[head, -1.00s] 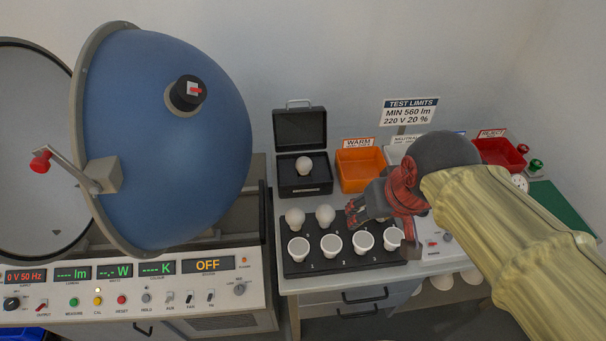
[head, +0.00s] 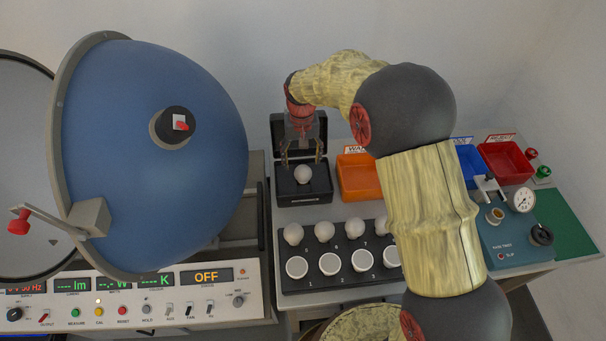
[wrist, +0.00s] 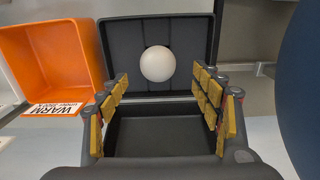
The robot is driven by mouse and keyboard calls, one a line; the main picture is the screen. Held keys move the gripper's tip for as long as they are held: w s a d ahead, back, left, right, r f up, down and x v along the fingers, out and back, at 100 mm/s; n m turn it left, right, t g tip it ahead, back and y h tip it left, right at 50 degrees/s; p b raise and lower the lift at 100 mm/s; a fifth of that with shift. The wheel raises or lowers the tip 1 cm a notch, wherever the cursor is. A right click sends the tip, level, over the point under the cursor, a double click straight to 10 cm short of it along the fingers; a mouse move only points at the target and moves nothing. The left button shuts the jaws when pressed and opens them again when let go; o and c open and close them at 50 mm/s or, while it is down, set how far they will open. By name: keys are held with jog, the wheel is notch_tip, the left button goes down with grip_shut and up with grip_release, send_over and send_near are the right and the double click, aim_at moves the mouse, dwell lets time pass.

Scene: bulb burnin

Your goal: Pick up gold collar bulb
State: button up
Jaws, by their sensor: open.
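A white round bulb (head: 303,174) sits in the open black case (head: 304,193) at the back of the bench, its globe upward. No gold collar shows on it; its lower part is hidden in the case. It also shows in the wrist view (wrist: 158,64), seen from above, near the top centre. My gripper (head: 302,157) is open and empty, pointing down at the case, with its fingertips just above and behind the bulb. In the wrist view the fingers (wrist: 164,108) stand apart, and the bulb lies between their lines, beyond the tips.
The case's raised lid (head: 281,132) stands close behind my gripper. An orange WARM bin (head: 357,182) is just right of the case. A black rack (head: 294,278) with several bulbs and white cups is in front. The big blue dome (head: 150,160) stands left.

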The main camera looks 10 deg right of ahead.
aim_at(303, 169)
notch_tip(303, 169, down, 8)
jog(key=shift+s+d+r+b, duration=0.15)
jog(key=shift+r+b, duration=0.1)
jog(key=shift+b, duration=0.85)
jog(key=c, duration=1.2)
jog(key=shift+c, duration=0.2)
